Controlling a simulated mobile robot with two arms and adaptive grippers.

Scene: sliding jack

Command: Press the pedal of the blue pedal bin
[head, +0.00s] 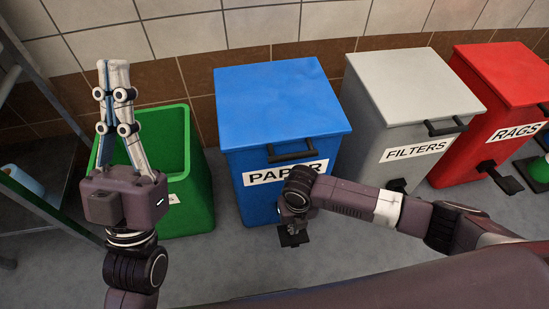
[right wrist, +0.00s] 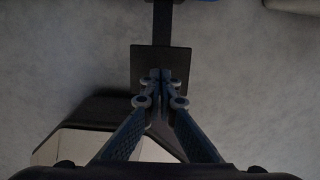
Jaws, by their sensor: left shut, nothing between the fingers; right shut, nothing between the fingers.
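The blue pedal bin (head: 280,95) stands in the middle of the head view, its lid closed and its front label reading PAPER. Its black pedal (head: 294,240) sticks out low at the front, partly behind my right wrist. In the right wrist view the pedal (right wrist: 146,62) is a dark square plate on a bar. My right gripper (right wrist: 161,77) is shut and empty, its fingertips overlapping the plate's near part; I cannot tell whether they touch it. My left gripper (head: 114,65) is shut, empty and raised, pointing up in front of the green bin.
An open green bin (head: 200,180) stands left of the blue bin. A grey FILTERS bin (head: 415,85) and a red RAGS bin (head: 510,75) stand to the right, lids closed. A metal shelf (head: 40,205) is at the far left. A tiled wall is behind.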

